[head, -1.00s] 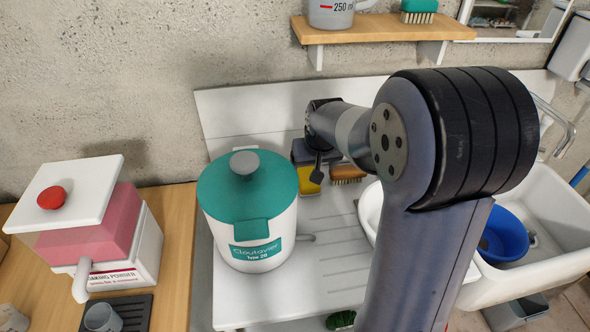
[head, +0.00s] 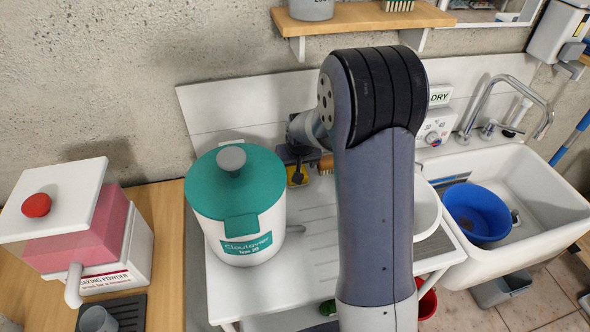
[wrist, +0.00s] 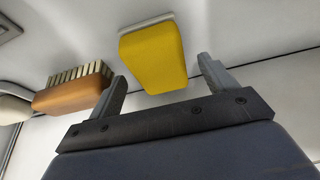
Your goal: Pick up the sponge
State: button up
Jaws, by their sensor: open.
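The sponge (wrist: 153,58) is yellow with a pale layer along its far edge. In the wrist view it sits at the top middle, beyond and between the two spread fingers of my gripper (wrist: 165,90). The fingers do not appear to touch it. In the head view a yellow bit of the sponge (head: 297,177) shows at the back of the white worktop, with my gripper (head: 298,166) in front of it and partly hiding it. My gripper is open and holds nothing.
A wooden brush (wrist: 75,90) lies left of the sponge in the wrist view. In the head view, a teal-lidded pot (head: 238,200) stands left of my arm. A sink (head: 530,185) with a blue bowl (head: 476,212) is at right. The front worktop (head: 265,285) is clear.

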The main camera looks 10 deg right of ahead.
aim_at(295, 167)
jog(key=shift+x, duration=0.95)
jog(key=shift+f, duration=0.2)
jog(key=c, duration=1.1)
jog(key=shift+r, duration=0.6)
notch_tip(295, 167, up, 9)
jog(key=shift+r+b, duration=0.15)
jog(key=shift+b, duration=0.25)
